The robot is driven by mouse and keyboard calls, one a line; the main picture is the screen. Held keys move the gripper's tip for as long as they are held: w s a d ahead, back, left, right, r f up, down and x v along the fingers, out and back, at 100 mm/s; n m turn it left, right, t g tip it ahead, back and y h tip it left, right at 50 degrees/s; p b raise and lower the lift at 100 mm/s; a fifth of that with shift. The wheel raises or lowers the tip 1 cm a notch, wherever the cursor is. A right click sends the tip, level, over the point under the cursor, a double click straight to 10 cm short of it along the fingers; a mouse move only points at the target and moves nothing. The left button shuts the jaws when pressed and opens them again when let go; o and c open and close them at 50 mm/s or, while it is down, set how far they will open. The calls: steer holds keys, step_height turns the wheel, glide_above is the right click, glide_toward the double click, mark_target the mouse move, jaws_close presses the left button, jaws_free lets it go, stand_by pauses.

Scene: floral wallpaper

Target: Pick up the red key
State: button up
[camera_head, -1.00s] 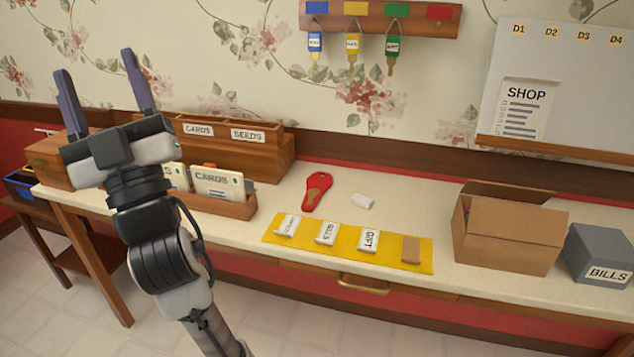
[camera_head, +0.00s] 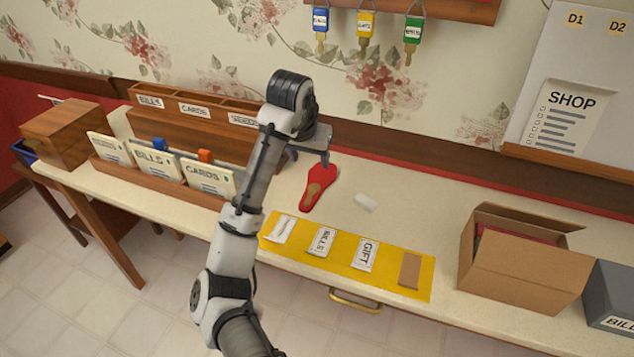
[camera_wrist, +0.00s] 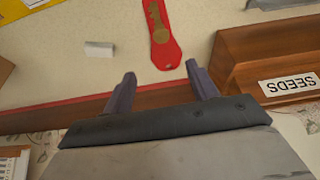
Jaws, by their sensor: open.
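The red key tag (camera_head: 319,187) lies flat on the cream tabletop, with a tan-gold key shape on it. It also shows in the wrist view (camera_wrist: 164,45), beyond the fingertips and between their lines, nearer the right finger. My gripper (camera_wrist: 160,85) is open and empty, with its two dark fingers spread apart. In the head view my gripper (camera_head: 310,158) points down near the tag's upper end, and my arm partly hides it. I cannot tell the exact height of the fingertips above the table.
A white block (camera_head: 365,203) lies right of the tag. A yellow mat (camera_head: 385,267) with labelled packets lies in front. Wooden card organizers (camera_head: 180,127) stand left. An open cardboard box (camera_head: 525,265) stands right. Above hangs a key rack (camera_head: 455,8) with blue, yellow and green keys.

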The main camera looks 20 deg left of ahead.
steer(key=b, duration=0.3)
glide_toward(314, 187)
steer(key=shift+w+d+f, duration=0.2)
steer(key=shift+w+f, duration=0.2)
steer(key=shift+f, duration=0.15)
steer(key=shift+w+d+f, duration=0.15)
steer(key=shift+w+f, duration=0.2)
steer(key=shift+f, duration=0.2)
steer(key=x, duration=0.3)
steer(key=p+x, duration=0.1)
steer(key=shift+s+a+f, duration=0.25)
steer(key=shift+a+f, duration=0.05)
steer(key=shift+a, duration=0.05)
steer(key=shift+w+f, duration=0.25)
steer(key=shift+f, duration=0.25)
steer(key=c, duration=1.1)
steer(key=shift+o, duration=0.2)
steer(key=shift+r, duration=0.1)
